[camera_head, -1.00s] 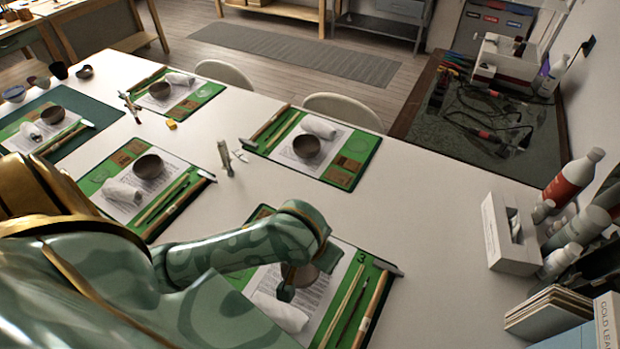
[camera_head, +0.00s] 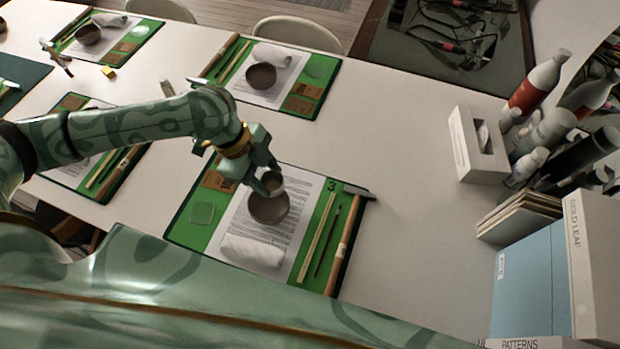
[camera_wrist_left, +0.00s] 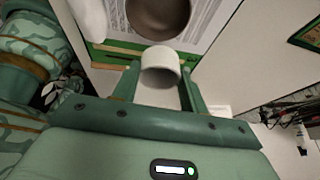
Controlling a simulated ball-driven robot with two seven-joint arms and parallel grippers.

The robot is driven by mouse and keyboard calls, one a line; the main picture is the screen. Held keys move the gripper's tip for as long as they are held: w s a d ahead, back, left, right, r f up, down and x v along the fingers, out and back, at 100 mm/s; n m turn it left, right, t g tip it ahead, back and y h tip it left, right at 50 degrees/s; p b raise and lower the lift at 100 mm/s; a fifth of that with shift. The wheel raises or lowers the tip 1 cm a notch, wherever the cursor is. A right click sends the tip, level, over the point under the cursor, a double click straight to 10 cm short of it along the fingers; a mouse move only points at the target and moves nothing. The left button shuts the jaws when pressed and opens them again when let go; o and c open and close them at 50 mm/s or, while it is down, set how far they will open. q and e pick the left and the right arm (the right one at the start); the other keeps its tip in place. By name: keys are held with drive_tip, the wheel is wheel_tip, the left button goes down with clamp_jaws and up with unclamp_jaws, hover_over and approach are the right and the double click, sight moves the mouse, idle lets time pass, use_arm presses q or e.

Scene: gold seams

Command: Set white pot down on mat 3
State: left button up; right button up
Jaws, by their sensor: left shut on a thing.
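Mat 3 (camera_head: 187,233) is the green mat marked with a 3. It carries a printed sheet, a brown bowl (camera_head: 269,208), a rolled white cloth (camera_head: 252,251) and long thin tools at its right. My left gripper (camera_head: 268,178) is over the mat, at the bowl's far side. In the left wrist view the gripper (camera_wrist_left: 158,85) is shut on the white pot (camera_wrist_left: 160,62), a small pale cylinder between its fingers. The bowl (camera_wrist_left: 158,14) lies just beyond the pot there. I cannot tell whether the pot touches the mat. My right gripper is not in view.
A hammer (camera_head: 358,191) crosses the mat's right corner. A tissue box (camera_head: 476,147), bottles (camera_head: 537,82) and books (camera_head: 545,275) stand at the right. Another set mat (camera_head: 312,102) lies behind. The white table right of mat 3 is clear.

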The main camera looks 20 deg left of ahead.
use_arm(q)
drive_tip(key=w+d+f+b, duration=0.1)
drive_tip(key=w+d+f, duration=0.1)
drive_tip(key=w, duration=0.1)
drive_tip(key=w+d+f+b, duration=0.1)
drive_tip(key=w+f+b, duration=0.1)
drive_tip(key=w+f, duration=0.1)
drive_tip(key=w+d+f+b, duration=0.1)
drive_tip(key=w+d+f, duration=0.1)
drive_tip(key=w+f, duration=0.1)
drive_tip(key=shift+d+f, duration=0.1)
drive_tip(key=shift+d, duration=0.25)
drive_tip(key=f+b, duration=0.1)
drive_tip(key=f, duration=0.1)
drive_tip(key=f+b, duration=0.1)
drive_tip(key=f, duration=0.1)
drive_tip(key=shift+w+d+b, duration=0.2)
drive_tip(key=shift+w+b, duration=0.05)
drive_tip(key=shift+b, duration=0.05)
drive_tip(key=shift+r, duration=0.2)
drive_tip(key=o, duration=1)
drive_tip(key=shift+f, duration=0.1)
drive_tip(key=shift+p+v, duration=2.3)
drive_tip(key=shift+v, duration=3.85)
